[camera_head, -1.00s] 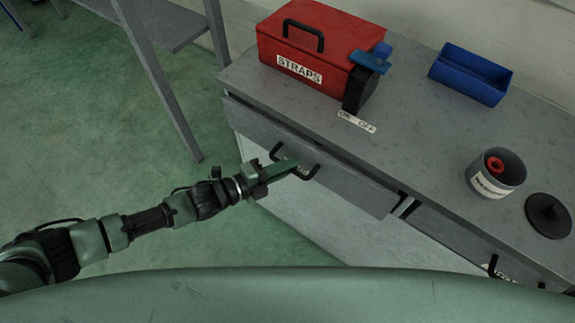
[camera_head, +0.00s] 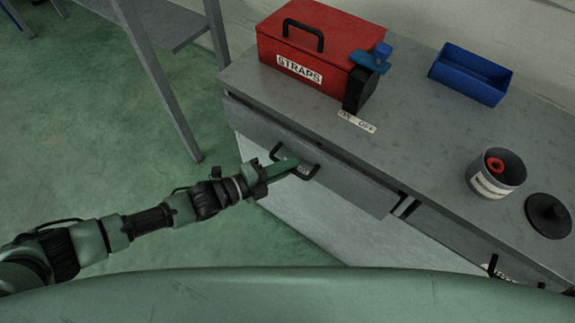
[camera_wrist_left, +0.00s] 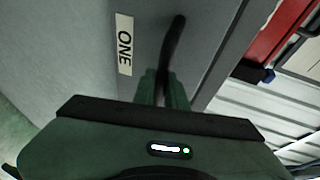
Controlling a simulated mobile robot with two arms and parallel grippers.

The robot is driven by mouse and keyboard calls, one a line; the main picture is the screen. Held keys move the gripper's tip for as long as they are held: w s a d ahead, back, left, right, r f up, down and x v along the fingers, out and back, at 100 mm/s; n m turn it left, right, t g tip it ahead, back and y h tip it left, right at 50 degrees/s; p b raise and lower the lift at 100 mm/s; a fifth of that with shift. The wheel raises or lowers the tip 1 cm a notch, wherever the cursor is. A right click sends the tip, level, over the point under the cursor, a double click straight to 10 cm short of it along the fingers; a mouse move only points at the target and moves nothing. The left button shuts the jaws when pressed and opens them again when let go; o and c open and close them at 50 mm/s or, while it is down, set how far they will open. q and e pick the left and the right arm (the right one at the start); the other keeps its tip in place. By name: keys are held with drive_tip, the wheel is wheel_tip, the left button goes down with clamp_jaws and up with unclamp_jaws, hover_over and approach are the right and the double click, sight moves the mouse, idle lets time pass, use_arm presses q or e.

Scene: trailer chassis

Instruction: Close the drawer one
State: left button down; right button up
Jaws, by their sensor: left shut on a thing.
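Drawer one (camera_head: 345,183) is the left drawer under the grey workbench top. Its grey front stands a little out from the bench, with a gap along its top edge. Its black bar handle (camera_head: 310,172) is in front of my left gripper (camera_head: 292,165). In the left wrist view the label "ONE" (camera_wrist_left: 124,44) is on the drawer front, beside the black handle (camera_wrist_left: 172,45). There my left gripper (camera_wrist_left: 165,88) is shut on the handle. My right gripper is not in view.
On the bench top (camera_head: 420,140) are a red STRAPS box (camera_head: 320,50), a blue tray (camera_head: 470,75), a grey canister (camera_head: 496,172) and a black lid (camera_head: 548,215). A second drawer (camera_head: 460,240) is to the right. Grey shelf legs (camera_head: 155,75) stand at the left.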

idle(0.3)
use_arm(q)
drive_tip(key=w+d+b, duration=0.2)
drive_tip(key=w, duration=0.1)
drive_tip(key=shift+w+d+f, duration=0.15)
drive_tip(key=shift+w+d, duration=0.15)
drive_tip(key=shift+w, duration=0.1)
drive_tip(key=shift+s+r, duration=0.1)
drive_tip(key=shift+r, duration=0.1)
drive_tip(key=c, duration=1.5)
unclamp_jaws()
drive_tip(key=shift+o, duration=0.2)
drive_tip(key=b, duration=0.1)
approach(299, 155)
drive_tip(key=shift+x, duration=0.9)
